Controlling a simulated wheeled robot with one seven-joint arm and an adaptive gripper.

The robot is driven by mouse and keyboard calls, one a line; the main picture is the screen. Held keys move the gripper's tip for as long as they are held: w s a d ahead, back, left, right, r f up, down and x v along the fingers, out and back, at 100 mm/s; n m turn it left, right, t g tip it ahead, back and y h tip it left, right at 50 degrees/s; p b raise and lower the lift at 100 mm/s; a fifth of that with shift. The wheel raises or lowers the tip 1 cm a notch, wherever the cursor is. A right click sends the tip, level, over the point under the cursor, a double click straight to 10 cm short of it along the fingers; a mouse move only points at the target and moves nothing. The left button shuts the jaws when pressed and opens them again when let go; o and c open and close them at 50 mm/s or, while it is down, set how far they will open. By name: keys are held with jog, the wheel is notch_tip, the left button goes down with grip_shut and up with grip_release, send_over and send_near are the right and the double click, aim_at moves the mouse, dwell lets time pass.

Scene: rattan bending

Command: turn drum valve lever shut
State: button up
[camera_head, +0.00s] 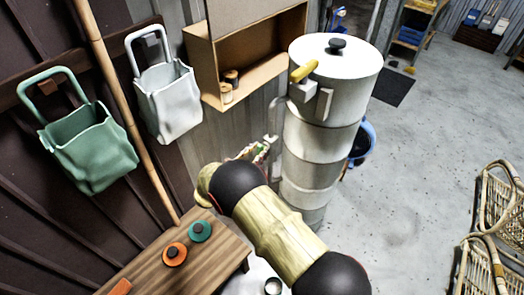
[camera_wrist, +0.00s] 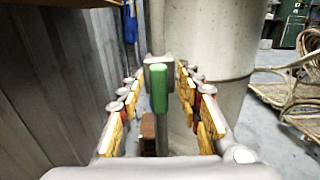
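The tall pale drum (camera_head: 318,150) stands at the centre of the head view, and its side fills the middle right of the wrist view (camera_wrist: 215,60). In the wrist view a green lever (camera_wrist: 159,88) hangs upright on a grey fitting at the drum's left side. My gripper (camera_wrist: 158,78) is open, with one finger on each side of the green lever and gaps showing on both sides. In the head view my gripper (camera_head: 252,152) is beside the drum's lower left, partly hidden by my arm. A yellow handle (camera_head: 303,71) sits on a bracket near the drum's top.
A wooden bench (camera_head: 190,255) with orange and teal knobs stands at lower left. A wooden wall box (camera_head: 245,65), a white bag (camera_head: 165,90) and a green bag (camera_head: 85,145) hang on the wall. A blue bucket (camera_head: 365,140) stands behind the drum. Rattan chairs (camera_head: 495,225) are at right; the floor between is clear.

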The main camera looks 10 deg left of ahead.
jog(key=shift+w+d, duration=0.3)
jog(key=shift+w, duration=0.2)
jog(key=c, duration=0.4)
grip_shut()
